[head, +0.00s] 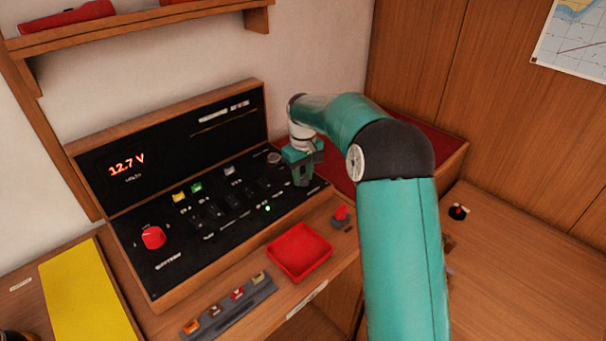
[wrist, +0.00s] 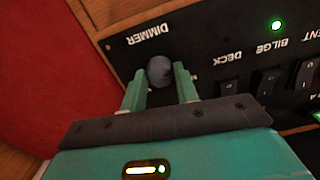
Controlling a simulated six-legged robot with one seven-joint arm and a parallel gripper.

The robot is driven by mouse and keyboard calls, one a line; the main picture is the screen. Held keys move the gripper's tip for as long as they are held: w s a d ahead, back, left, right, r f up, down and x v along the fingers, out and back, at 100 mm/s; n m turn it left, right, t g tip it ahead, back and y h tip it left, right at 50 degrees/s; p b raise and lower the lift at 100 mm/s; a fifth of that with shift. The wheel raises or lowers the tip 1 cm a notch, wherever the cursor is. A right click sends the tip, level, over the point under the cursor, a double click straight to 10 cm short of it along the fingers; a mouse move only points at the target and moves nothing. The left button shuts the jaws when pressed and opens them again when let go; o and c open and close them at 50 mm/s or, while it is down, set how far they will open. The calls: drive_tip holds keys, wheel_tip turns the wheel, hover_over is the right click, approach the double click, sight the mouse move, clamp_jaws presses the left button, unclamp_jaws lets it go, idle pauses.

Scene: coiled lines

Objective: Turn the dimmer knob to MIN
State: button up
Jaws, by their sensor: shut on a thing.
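The dimmer knob (wrist: 160,70) is a small round grey-blue knob on the black panel, beside the white word DIMMER in the wrist view. My gripper (wrist: 164,80) has its two green fingers on either side of the knob, shut on it. In the head view my gripper (head: 303,178) reaches down to the right end of the black switch panel (head: 200,259) and hides the knob there. The knob's pointer and its MIN mark cannot be made out.
Black rocker switches (wrist: 268,79) and a lit green lamp (wrist: 276,25) lie right of the knob in the wrist view. A red tray (head: 299,252), a strip of small coloured parts (head: 232,309) and a red knob (head: 153,237) show in the head view.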

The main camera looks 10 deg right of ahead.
sight(303, 177)
drive_tip(key=n, duration=0.7)
idle(0.6)
drive_tip(key=o, duration=1)
drive_tip(key=shift+r, duration=0.1)
wheel_tip(303, 177, up, 14)
drive_tip(key=shift+f, duration=0.15)
